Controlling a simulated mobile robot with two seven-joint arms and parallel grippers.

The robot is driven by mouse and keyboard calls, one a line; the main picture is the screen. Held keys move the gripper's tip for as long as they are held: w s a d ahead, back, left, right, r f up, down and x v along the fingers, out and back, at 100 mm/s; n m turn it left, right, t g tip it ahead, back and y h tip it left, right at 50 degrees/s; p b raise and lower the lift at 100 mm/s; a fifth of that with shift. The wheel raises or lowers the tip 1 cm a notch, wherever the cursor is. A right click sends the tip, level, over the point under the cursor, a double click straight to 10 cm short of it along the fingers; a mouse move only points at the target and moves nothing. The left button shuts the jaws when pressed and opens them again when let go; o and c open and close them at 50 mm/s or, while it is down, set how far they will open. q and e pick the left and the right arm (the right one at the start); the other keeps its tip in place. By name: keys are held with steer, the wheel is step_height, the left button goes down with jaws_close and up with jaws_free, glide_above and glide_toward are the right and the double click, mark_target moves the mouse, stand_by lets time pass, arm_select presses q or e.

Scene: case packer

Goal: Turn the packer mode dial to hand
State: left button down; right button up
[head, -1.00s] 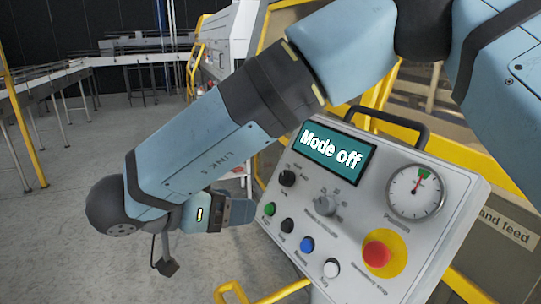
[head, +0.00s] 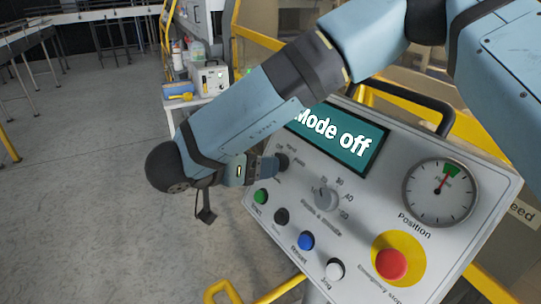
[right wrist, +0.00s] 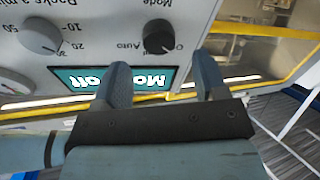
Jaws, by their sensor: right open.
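The mode dial (head: 282,162) is a black knob at the left side of the grey control panel. It also shows in the right wrist view (right wrist: 157,37), upside down, with "Mode", "Auto" and "O" beside it; "hand" cannot be read. The panel's display (head: 338,136) reads "Mode off". My right gripper (head: 277,165) is at the dial in the head view. In the right wrist view its two fingers (right wrist: 160,62) are open, with the dial just beyond and between their tips. I cannot tell whether they touch it. My left gripper is out of view.
A grey rate knob (head: 325,198), a row of push buttons (head: 306,241), a red emergency stop (head: 391,264) and a position gauge (head: 440,191) share the panel. Yellow rails (head: 225,290) stand near it. Open floor (head: 90,200) lies left.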

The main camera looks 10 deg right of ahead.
mark_target(283, 159)
steer(key=shift+p+x, duration=0.35)
steer(key=shift+x, duration=1.75)
steer(key=shift+c, duration=0.5)
